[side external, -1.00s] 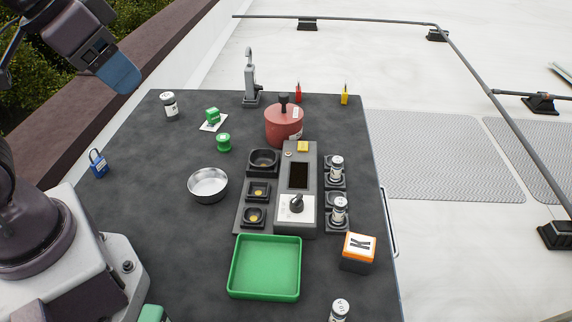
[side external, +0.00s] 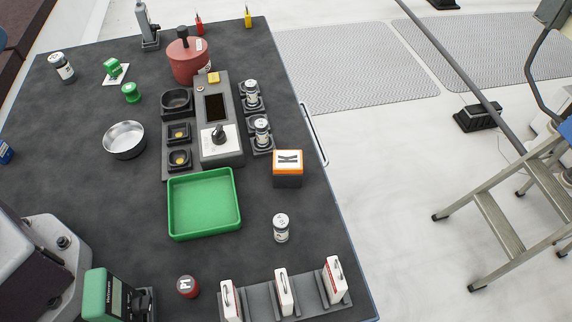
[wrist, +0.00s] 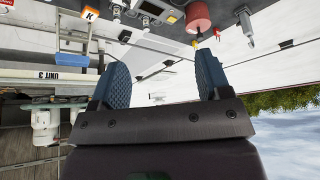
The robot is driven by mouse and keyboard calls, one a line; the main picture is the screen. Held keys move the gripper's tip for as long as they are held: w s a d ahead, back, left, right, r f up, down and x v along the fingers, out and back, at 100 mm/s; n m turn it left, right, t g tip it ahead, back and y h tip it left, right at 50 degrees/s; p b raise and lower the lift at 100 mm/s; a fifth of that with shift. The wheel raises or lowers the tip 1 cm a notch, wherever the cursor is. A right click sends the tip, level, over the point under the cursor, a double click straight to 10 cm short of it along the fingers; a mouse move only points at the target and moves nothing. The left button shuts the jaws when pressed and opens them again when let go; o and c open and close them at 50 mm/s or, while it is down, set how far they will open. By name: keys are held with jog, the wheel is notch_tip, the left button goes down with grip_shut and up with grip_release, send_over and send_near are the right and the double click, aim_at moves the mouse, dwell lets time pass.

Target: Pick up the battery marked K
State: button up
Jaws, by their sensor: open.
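The battery marked K (side external: 287,168) is a dark block with an orange band and a white top bearing a black K. It stands on the dark table to the right of the green tray, near the table's right edge. It also shows in the wrist view (wrist: 90,13), upside down at the upper left and far off. My gripper (wrist: 162,75) is open and empty in the wrist view, its two blue ridged fingers wide apart. It is well away from the battery. It is outside the side external view.
The green tray (side external: 205,230) and a grey tester unit (side external: 221,150) stand left of the battery. A white canister (side external: 281,228) stands in front of it. Several white packs in a rack (side external: 283,293) sit at the front edge. A red pot (side external: 188,62) is at the back.

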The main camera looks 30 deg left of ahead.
jog(key=shift+o, duration=0.6)
jog(key=shift+f, duration=0.1)
jog(key=w+d+f+n+g+h, duration=0.3)
jog(key=d+f+n+g+h, duration=0.15)
jog(key=d+f, duration=0.35)
jog(key=w+d+f+n+g+h, duration=0.2)
jog(key=d+f+n+g+h, duration=0.3)
jog(key=f, duration=0.5)
jog(key=n+t+h, duration=0.3)
jog(key=n+t, duration=0.6)
jog(key=n, duration=0.4)
send_near(278, 159)
jog(key=s, duration=0.2)
jog(key=s+d, duration=0.1)
jog(key=s, duration=0.2)
jog(key=shift+d, duration=0.2)
jog(key=w+n+t, duration=0.1)
jog(key=w+a+n+t+y, duration=0.1)
jog(key=w, duration=0.1)
jog(key=shift+w, duration=0.15)
jog(key=x, duration=1.2)
jog(key=shift+w+d, duration=0.25)
jog(key=shift+w, duration=0.05)
